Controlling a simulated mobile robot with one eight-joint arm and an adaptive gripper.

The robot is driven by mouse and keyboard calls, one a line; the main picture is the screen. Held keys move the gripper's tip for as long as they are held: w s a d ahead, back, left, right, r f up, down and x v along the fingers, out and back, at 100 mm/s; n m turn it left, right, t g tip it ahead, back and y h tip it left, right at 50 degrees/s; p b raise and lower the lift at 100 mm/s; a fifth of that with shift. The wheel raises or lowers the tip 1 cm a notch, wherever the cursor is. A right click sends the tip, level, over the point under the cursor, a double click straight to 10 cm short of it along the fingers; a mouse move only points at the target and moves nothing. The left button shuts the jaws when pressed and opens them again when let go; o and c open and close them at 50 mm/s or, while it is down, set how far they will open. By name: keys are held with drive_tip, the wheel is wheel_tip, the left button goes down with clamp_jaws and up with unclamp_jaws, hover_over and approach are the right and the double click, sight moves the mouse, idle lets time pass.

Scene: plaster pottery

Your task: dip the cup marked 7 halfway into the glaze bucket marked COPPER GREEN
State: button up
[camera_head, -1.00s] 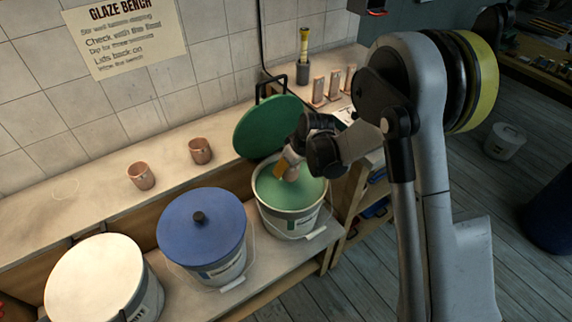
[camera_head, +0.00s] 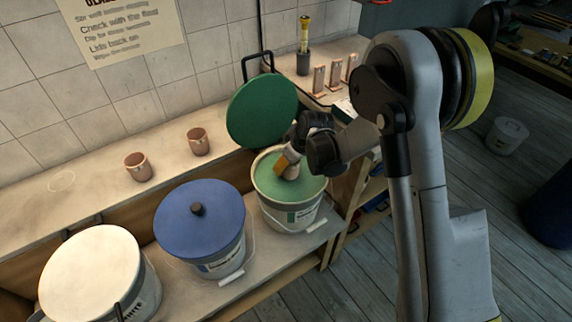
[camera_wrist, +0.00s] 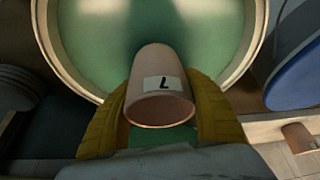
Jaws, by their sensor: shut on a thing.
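My gripper (camera_head: 286,160) is shut on a small terracotta cup (camera_head: 291,171), with its yellowish fingers on either side. In the wrist view the cup (camera_wrist: 161,84) carries a white label that reads as an upside-down 7. The cup is over or in the green glaze of an open white bucket (camera_head: 288,215). The bucket also shows behind the cup in the wrist view (camera_wrist: 55,50). Whether the cup's lower end is in the glaze I cannot tell for sure. The bucket's label is too small to read.
A green lid (camera_head: 262,110) leans upright behind the bucket. A blue-lidded bucket (camera_head: 199,222) and a white-lidded bucket (camera_head: 90,275) stand to the left. Two terracotta cups, one left (camera_head: 138,167) and one right (camera_head: 198,142), stand on the shelf.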

drive_tip(key=shift+f+b, duration=0.45)
drive_tip(key=shift+f, duration=1.95)
idle(1.5)
drive_tip(key=shift+r+p, duration=1.9)
drive_tip(key=shift+r, duration=1.55)
drive_tip(key=shift+r+p, duration=2.35)
drive_tip(key=shift+r, duration=1.65)
